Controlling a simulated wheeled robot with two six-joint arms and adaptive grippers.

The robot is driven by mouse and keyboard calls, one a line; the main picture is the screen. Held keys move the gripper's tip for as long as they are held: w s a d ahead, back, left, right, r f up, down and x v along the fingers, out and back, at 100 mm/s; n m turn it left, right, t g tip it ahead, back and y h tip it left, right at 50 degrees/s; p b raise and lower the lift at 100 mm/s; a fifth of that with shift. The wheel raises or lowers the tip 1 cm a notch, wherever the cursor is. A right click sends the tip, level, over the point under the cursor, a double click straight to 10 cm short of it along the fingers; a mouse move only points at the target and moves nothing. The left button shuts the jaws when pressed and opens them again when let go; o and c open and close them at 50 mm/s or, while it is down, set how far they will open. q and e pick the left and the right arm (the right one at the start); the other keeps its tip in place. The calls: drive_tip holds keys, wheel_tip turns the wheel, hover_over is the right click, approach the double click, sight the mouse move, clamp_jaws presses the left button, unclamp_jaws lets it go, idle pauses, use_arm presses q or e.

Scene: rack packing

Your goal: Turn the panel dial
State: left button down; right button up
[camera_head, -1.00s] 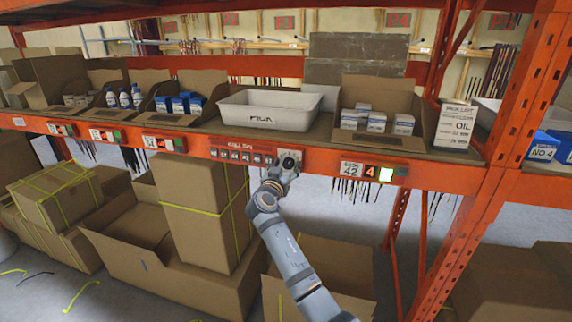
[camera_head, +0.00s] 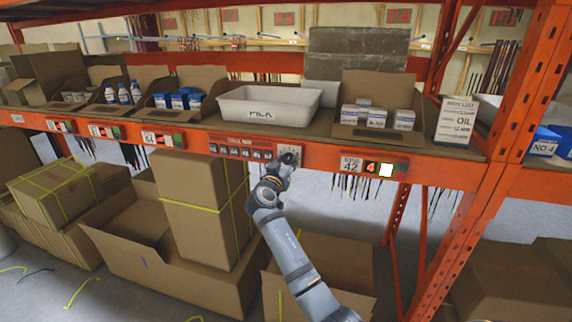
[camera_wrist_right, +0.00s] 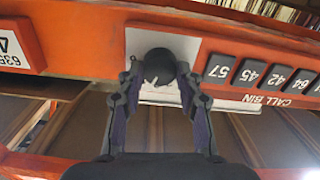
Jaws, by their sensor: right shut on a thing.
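The panel dial (camera_wrist_right: 160,66) is a dark round knob on a pale plate. In the wrist view it sits between the two fingers of my right gripper (camera_wrist_right: 158,82), which is shut on it. In the head view the dial plate (camera_head: 289,149) is on the orange shelf beam, right of the red call-bin number strip (camera_head: 243,150). My right gripper (camera_head: 283,172) reaches up to it from below and hides most of the knob. The strip also shows in the wrist view (camera_wrist_right: 262,74), upside down. My left gripper is not in view.
Lit label 42 (camera_head: 350,164) is to the right. Cardboard boxes (camera_head: 196,214) are stacked below on the left.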

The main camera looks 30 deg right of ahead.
drive_tip(key=n+b, duration=0.1)
drive_tip(key=n, duration=0.4)
drive_tip(key=shift+a, duration=0.1)
drive_tip(key=n, duration=0.5)
drive_tip(key=shift+w+p, duration=0.1)
drive_tip(key=shift+p, duration=0.2)
drive_tip(key=shift+f+n, duration=0.1)
drive_tip(key=shift+n, duration=0.3)
drive_tip(key=o, duration=1.1)
drive_tip(key=shift+o, duration=0.2)
drive_tip(key=v, duration=0.7)
drive_tip(key=shift+a, duration=0.25)
